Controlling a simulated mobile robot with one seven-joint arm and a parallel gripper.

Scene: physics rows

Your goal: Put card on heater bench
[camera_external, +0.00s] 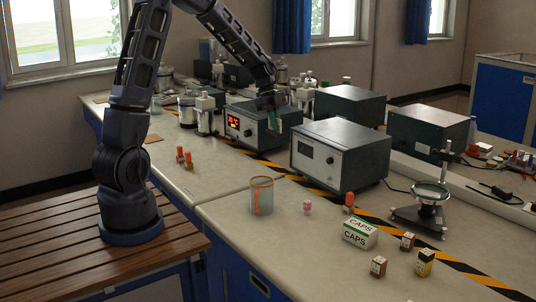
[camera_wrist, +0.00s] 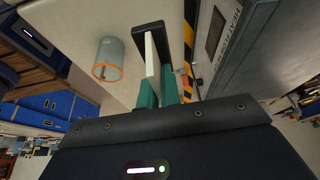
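My gripper (camera_external: 273,118) hangs in front of the upper right part of a dark box with a red lit display (camera_external: 240,124), in the external view. In the wrist view its teal fingers (camera_wrist: 159,92) are close together on a thin black and white piece (camera_wrist: 152,55), seen nearly edge-on, which looks like the card. Its face is hidden. A grey box with lettering that starts "HEAT" (camera_wrist: 238,22) stands to the right in the wrist view. I cannot tell for certain which box is the heater bench.
A glass jar with an orange rim (camera_external: 262,198) stands near the bench's front edge. A larger box with a grey display (camera_external: 341,155) stands behind it. A CAPS carton (camera_external: 360,233), small bottles and a round stand (camera_external: 429,204) are at right. The front bench surface is partly clear.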

